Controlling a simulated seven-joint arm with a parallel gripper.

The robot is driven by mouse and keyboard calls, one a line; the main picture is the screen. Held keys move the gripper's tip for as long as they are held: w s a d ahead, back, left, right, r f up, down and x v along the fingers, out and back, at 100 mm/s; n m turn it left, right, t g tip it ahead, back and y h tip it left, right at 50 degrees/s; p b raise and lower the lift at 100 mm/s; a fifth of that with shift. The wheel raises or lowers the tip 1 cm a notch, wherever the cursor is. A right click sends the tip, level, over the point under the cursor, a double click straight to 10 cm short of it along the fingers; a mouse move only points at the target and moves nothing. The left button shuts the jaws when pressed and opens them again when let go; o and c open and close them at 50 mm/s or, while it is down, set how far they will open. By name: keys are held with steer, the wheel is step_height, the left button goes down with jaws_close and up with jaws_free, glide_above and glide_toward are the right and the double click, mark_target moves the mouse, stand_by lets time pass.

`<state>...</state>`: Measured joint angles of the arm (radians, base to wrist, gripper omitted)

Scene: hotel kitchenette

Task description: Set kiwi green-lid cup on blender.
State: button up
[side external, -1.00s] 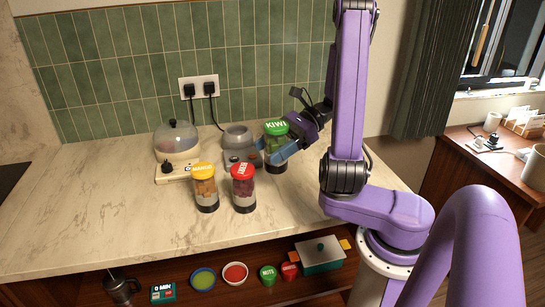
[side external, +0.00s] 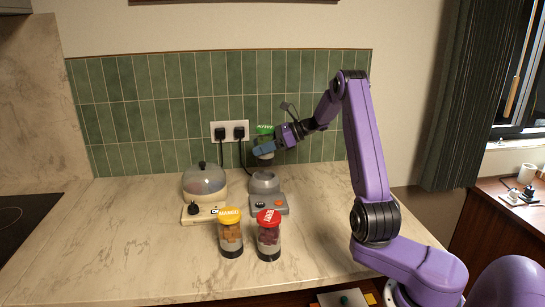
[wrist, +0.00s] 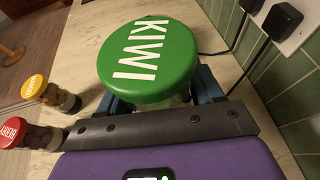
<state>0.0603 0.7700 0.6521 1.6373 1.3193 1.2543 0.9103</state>
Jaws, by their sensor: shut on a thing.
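The kiwi cup (side external: 265,130) has a green lid marked KIWI. My gripper (side external: 264,150) is shut on the cup and holds it in the air above the blender. In the wrist view the green lid (wrist: 148,55) fills the middle, with the gripper's fingers on both sides of the cup; the cup's body is mostly hidden under the lid. The blender base (side external: 267,200) is grey with an orange button and a round top, and stands on the counter near the tiled wall. A gap shows between the cup and the blender.
The yellow-lid mango cup (side external: 230,236) and the red-lid berry cup (side external: 268,238) stand in front of the blender. A domed cooker (side external: 204,184) stands to its left. Wall sockets with plugs (side external: 230,131) and cords are behind. The counter's left side (side external: 110,225) is clear.

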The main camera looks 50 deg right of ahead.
mark_target(261, 163)
steer(key=shift+w+d, duration=0.1)
steer(key=shift+w, duration=0.2)
steer(key=shift+f, duration=2.75)
steer(key=shift+f, duration=0.6)
steer(key=o, duration=1)
steer(key=v, duration=1.1)
steer(key=shift+r, duration=0.1)
